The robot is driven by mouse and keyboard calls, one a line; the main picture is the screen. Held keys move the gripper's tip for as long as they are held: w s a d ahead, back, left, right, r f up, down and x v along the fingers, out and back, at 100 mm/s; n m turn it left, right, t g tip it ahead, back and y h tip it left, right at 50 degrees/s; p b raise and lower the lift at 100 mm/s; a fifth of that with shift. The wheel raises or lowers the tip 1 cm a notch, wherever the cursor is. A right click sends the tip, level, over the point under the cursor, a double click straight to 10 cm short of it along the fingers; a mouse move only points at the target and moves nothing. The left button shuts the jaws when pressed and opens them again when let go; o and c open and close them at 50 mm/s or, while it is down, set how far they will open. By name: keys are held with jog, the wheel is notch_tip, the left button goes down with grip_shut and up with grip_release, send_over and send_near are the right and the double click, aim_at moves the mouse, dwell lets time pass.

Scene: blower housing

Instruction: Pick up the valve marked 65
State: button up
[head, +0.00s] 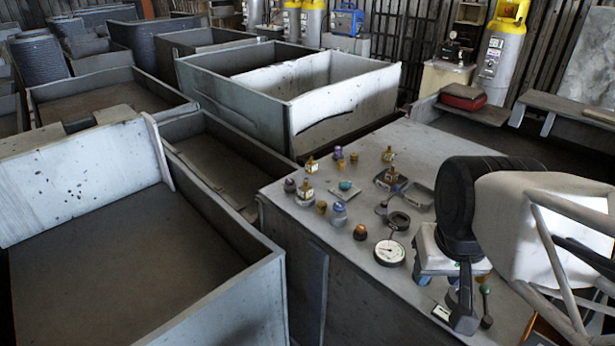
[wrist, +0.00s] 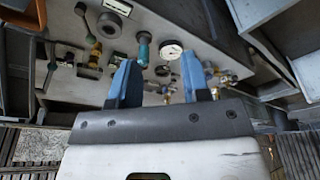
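Several small brass valves stand on the grey tabletop (head: 330,235). In the head view, one brass valve (head: 306,192) is near the table's left edge, one (head: 311,166) is behind it, one (head: 388,155) is at the back, and one (head: 392,177) is at a dark tray. No number is readable, so I cannot tell which is marked 65. In the wrist view, brass valves (wrist: 226,76) show beyond the right finger. My gripper (wrist: 157,70) has its two blue fingers apart with nothing held. In the head view it is at the table's right side, away from the valves.
A round white gauge (head: 390,252) lies mid-table, with a black ring (head: 399,220) behind it. A teal-handled part (wrist: 143,48) shows between my fingers in the wrist view. Small knobs lie around the valves. Large grey bins (head: 225,310) stand left of the table.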

jog(key=o, duration=0.5)
